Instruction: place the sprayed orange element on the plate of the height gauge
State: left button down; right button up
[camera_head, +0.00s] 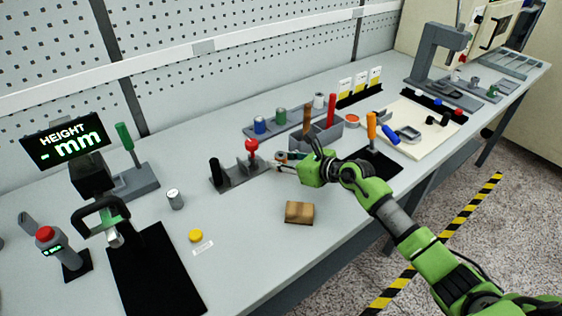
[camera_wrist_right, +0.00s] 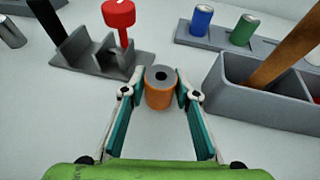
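The orange element (camera_wrist_right: 159,92) is a short cylinder with a grey top and a dark centre hole. It stands upright between the two fingers of my right gripper (camera_wrist_right: 159,88) in the wrist view. Narrow gaps seem to show on both sides, so the fingers look open around it. In the head view my right gripper (camera_head: 283,163) is low over the table beside the grey rack, and only a bit of orange shows there. The height gauge (camera_head: 92,175) stands at the left under a display reading "HEIGHT - mm". Its plate is hard to make out. My left gripper is not in view.
A grey rack (camera_head: 239,175) with a red-topped tool (camera_head: 251,146) is close by. A grey bin (camera_wrist_right: 265,98) is on the other side. A brown block (camera_head: 299,212), yellow disc (camera_head: 196,236), metal cylinder (camera_head: 175,199) and black mat (camera_head: 155,275) lie toward the gauge.

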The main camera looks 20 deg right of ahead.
aim_at(281, 155)
grip_shut()
jog(key=shift+r, duration=0.55)
notch_tip(281, 155, up, 2)
jog(key=shift+s+r+b, duration=0.1)
jog(key=shift+r+b, duration=0.15)
jog(key=shift+b, duration=0.05)
jog(key=s+a+r+b, duration=0.2)
jog(key=s+r, duration=0.7)
jog(key=s, duration=0.4)
jog(key=shift+s+r, duration=0.2)
jog(key=shift+s, duration=0.15)
